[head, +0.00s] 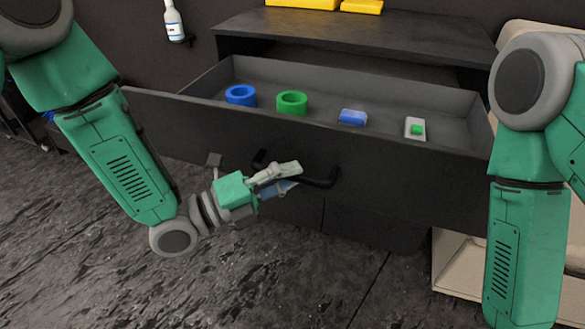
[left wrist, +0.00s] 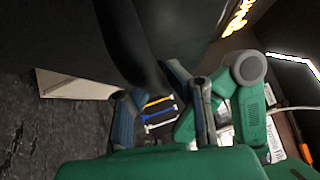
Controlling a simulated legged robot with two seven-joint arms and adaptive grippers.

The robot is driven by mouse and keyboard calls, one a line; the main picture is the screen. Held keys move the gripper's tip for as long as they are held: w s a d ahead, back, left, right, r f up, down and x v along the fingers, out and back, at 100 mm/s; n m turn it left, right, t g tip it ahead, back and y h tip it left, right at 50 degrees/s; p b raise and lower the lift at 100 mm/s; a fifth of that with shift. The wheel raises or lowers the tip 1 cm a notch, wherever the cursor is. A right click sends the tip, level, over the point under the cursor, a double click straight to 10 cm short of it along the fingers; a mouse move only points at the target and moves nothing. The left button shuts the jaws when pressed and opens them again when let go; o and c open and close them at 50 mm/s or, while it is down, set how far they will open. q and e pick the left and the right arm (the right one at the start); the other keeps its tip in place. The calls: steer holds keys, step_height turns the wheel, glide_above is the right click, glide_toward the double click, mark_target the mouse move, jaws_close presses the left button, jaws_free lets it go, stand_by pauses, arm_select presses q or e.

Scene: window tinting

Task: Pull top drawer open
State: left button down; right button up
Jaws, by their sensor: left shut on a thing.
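The top drawer (head: 400,185) of a dark cabinet is pulled well out, and its inside shows in the head view. Its black bar handle (head: 318,182) is on the drawer front. My left gripper (head: 290,175) is at the handle's left part, shut on it. In the left wrist view, the dark handle (left wrist: 135,45) runs down toward the fingers of my left gripper (left wrist: 165,110). The fingers hide part of the handle. My right arm stands at the right in the head view, but its gripper is out of view.
The drawer holds a blue ring (head: 240,95), a green ring (head: 292,102), a blue block (head: 352,117) and a white piece with a green part (head: 415,128). Dark floor (head: 290,270) lies open in front.

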arm_select(q)
steer(key=c, duration=1.5)
jaws_free()
steer(key=shift+f, duration=0.15)
steer(key=shift+c, duration=0.2)
steer(key=shift+a, duration=0.1)
steer(key=v, duration=1.2)
